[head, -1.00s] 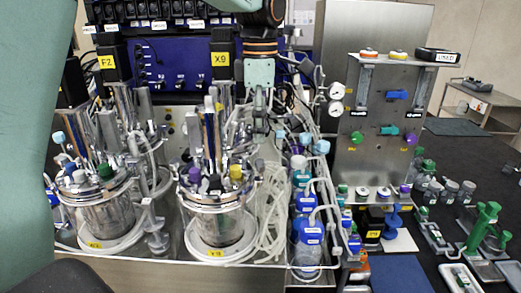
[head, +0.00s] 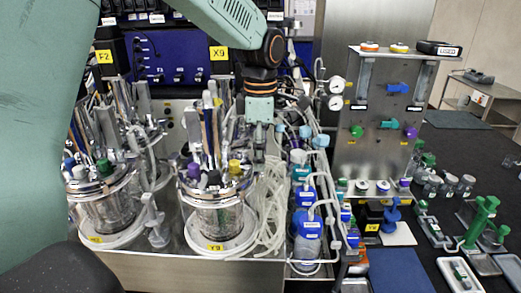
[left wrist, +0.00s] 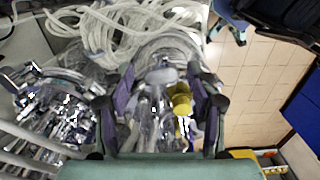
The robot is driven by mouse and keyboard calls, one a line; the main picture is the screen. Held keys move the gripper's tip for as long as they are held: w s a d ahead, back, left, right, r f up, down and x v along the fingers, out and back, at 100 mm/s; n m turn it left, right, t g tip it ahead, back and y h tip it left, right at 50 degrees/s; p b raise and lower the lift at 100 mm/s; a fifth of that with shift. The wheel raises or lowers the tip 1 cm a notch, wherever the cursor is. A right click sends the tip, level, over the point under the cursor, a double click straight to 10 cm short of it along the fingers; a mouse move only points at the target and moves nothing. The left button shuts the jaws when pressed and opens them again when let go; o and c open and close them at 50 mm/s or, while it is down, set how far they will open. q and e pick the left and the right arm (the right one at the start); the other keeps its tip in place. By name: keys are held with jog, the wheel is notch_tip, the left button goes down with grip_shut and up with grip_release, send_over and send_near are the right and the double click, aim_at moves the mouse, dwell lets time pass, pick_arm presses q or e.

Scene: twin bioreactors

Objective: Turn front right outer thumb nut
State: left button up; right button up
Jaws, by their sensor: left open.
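The front right outer thumb nut is too small to pick out among the fittings. My left gripper (head: 258,152) points down just right of the vessel's top fittings, above the coiled tubing. In the left wrist view my left gripper (left wrist: 162,75) is open, with a yellow cap (left wrist: 181,98) and a pale round part showing between its fingers. I cannot tell whether it touches anything. My right gripper is out of view.
A second vessel (head: 104,205) stands to the left. Clear coiled tubing (head: 265,210) hangs right of the X9 vessel. Blue-capped bottles (head: 307,225) and a steel valve panel (head: 380,120) stand further right. The tray's front edge (head: 190,262) is bare.

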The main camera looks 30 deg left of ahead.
pick_arm(q)
jog(key=shift+s, duration=0.2)
jog(key=shift+s+a+r, duration=0.1)
jog(key=shift+s+r, duration=0.05)
jog(key=shift+s, duration=0.05)
jog(key=shift+c, duration=1.4)
jog(key=shift+w, duration=0.4)
jog(key=c, duration=0.5)
jog(key=shift+s, duration=0.1)
jog(key=c, duration=0.4)
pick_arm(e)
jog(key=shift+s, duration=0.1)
